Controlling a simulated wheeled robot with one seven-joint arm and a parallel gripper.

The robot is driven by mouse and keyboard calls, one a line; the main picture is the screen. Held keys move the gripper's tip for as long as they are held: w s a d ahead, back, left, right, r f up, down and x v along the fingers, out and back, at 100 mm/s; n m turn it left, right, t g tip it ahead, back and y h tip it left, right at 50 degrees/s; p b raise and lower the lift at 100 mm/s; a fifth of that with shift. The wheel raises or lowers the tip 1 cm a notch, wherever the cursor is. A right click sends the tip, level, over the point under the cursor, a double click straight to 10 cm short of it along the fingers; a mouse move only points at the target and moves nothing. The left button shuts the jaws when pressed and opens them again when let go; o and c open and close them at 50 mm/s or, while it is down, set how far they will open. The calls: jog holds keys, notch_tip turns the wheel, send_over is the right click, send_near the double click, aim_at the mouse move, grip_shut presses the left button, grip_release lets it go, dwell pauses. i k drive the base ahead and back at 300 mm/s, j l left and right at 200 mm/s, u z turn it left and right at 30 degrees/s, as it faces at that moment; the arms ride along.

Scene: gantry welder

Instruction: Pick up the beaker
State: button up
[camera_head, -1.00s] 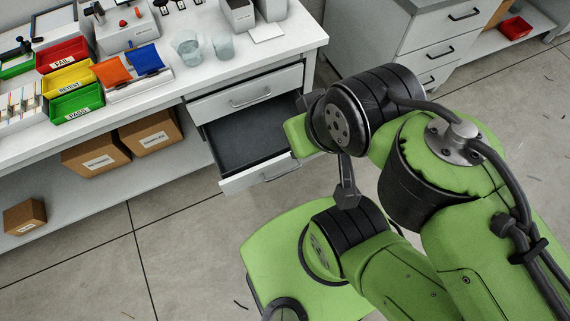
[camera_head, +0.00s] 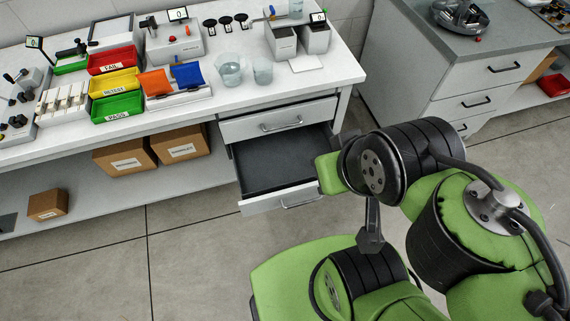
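Two clear beakers stand upright side by side on the white bench. The left beaker (camera_head: 229,74) looks a little larger and has a light blue tint; the right beaker (camera_head: 263,71) is close beside it. My green and black arm is folded at the lower right, well apart from the beakers. I cannot make out my gripper's fingers in this view.
Below the beakers a bench drawer (camera_head: 275,172) is pulled open and looks empty. Red, yellow and green bins, with an orange and a blue piece, sit left of the beakers. Two grey box-shaped devices (camera_head: 281,42) stand right. Bare bench lies in front of the beakers.

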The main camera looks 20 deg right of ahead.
aim_at(262, 66)
jog(key=k+l+u, duration=0.1)
jog(key=l+u, duration=1.05)
jog(key=l, duration=0.15)
jog(key=l+u, duration=0.45)
jog(key=k+l+u, duration=0.15)
jog(key=l+u, duration=0.25)
jog(key=k+l+u, duration=0.2)
jog(key=l+u, duration=1)
jog(key=l, duration=0.2)
